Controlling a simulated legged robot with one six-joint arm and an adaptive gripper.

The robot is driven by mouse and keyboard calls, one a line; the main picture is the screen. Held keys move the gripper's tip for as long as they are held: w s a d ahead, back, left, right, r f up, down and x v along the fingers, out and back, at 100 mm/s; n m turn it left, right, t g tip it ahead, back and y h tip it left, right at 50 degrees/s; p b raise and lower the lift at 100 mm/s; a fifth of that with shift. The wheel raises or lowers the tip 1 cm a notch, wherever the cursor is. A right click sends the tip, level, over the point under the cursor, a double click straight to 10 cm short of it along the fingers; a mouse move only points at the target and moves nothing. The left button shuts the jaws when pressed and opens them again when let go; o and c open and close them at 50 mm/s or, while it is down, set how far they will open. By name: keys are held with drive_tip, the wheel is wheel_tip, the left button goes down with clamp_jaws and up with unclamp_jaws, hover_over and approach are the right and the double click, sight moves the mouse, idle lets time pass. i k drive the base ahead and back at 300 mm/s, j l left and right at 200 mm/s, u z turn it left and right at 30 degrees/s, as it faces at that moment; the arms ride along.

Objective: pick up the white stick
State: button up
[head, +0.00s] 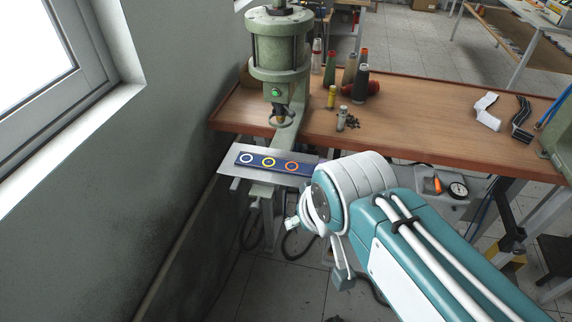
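I cannot make out a clear white stick in the head view. A white, bent, strip-like piece (487,110) lies on the right part of the wooden table, but I cannot tell whether it is the stick. My gripper (318,250) hangs below my wrist in front of the table, well to the left of that piece and nearer the camera. Its two fingers look spread apart, and I see nothing held between them. My wrist hides part of the gripper and the area behind it.
A green press (279,45) stands at the table's left end. Thread spools (361,82) and small bottles stand on the wooden table (425,115). A wall closes the left side.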

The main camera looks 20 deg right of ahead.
sight(343, 110)
drive_tip(key=i+z, duration=1)
drive_tip(key=z, duration=0.15)
